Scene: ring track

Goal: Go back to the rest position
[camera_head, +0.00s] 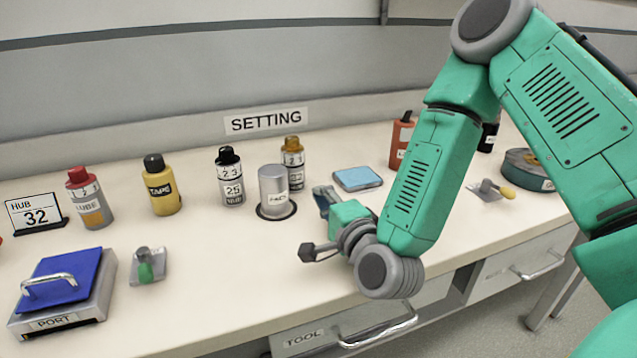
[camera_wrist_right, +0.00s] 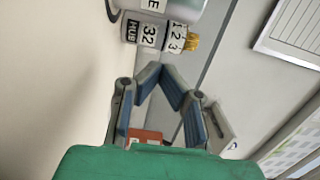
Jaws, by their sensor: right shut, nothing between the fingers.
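My right arm reaches in from the right of the head view. Its gripper (camera_head: 322,198) is over the worktop (camera_head: 240,270), between the grey metal cylinder (camera_head: 274,188) and the light-blue pad (camera_head: 357,178). In the right wrist view the blue-padded fingers of the right gripper (camera_wrist_right: 168,68) meet at the tips, with nothing between them. The gripper's wrist hides part of it in the head view. My left gripper does not show in either view.
A gold-capped bottle (camera_head: 292,163) stands behind the cylinder. A black-capped bottle (camera_head: 230,178), a yellow bottle (camera_head: 160,187) and a red-capped bottle (camera_head: 89,200) stand leftward. An orange-red bottle (camera_head: 401,140) is behind my arm. The front middle worktop is clear; drawers lie below.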

